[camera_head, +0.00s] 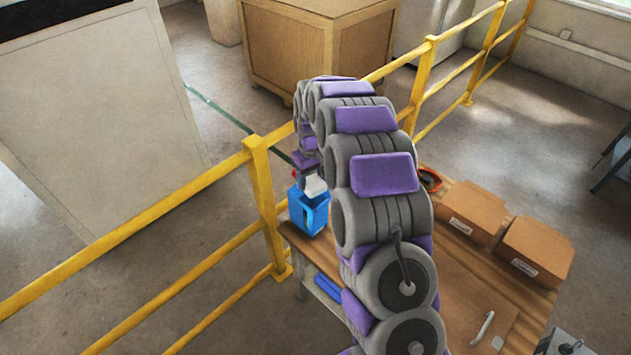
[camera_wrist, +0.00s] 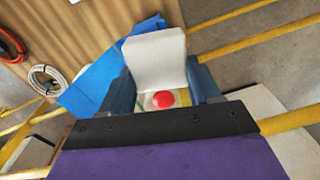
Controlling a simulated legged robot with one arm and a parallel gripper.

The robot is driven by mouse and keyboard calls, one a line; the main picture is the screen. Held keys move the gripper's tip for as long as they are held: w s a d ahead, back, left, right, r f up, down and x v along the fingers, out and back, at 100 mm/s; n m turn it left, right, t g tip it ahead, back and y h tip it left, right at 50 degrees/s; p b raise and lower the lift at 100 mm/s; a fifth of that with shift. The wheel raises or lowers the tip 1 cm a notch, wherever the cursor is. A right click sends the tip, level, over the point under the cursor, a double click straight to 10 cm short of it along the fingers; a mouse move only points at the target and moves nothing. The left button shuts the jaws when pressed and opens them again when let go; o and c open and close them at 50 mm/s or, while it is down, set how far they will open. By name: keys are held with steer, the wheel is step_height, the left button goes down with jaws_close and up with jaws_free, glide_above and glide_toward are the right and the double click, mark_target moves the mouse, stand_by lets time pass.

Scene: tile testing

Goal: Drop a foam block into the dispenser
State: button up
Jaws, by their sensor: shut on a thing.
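A white foam block (camera_wrist: 156,58) sits between the two dark blue fingers of my gripper (camera_wrist: 161,82) in the wrist view. The gripper is shut on it. A round red spot (camera_wrist: 163,99) shows at the block's near edge. The blue dispenser (camera_head: 308,213) stands at the left end of the wooden table in the head view. My gripper (camera_head: 309,178) is pointed down just above it, with the white block close to its top. The dispenser also shows in the wrist view (camera_wrist: 88,88), behind and left of the block. The block partly hides it, and its opening is not clear.
The wooden table (camera_head: 472,292) holds two brown cardboard boxes (camera_head: 475,213) on the right and a red-orange ring (camera_head: 429,180). A white cable coil (camera_wrist: 46,80) lies near the dispenser. A yellow railing (camera_head: 262,190) runs close behind the table.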

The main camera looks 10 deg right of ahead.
steer(key=shift+w+f+n, duration=0.6)
steer(key=shift+w+f, duration=0.55)
steer(key=shift+f, duration=0.1)
steer(key=shift+w+f+n, duration=0.6)
steer(key=shift+w+f, duration=0.55)
steer(key=shift+f, duration=0.1)
steer(key=shift+d+f+b, duration=0.2)
steer(key=shift+f+b, duration=0.25)
steer(key=shift+f, duration=1.3)
steer(key=o, duration=1.1)
step_height(320, 180, up, 17)
steer(key=p, duration=0.2)
glide_above(309, 177)
steer(key=w, duration=0.4)
steer(key=shift+s+d+r, duration=0.1)
steer(key=shift+s+d, duration=0.15)
steer(key=shift+d, duration=0.15)
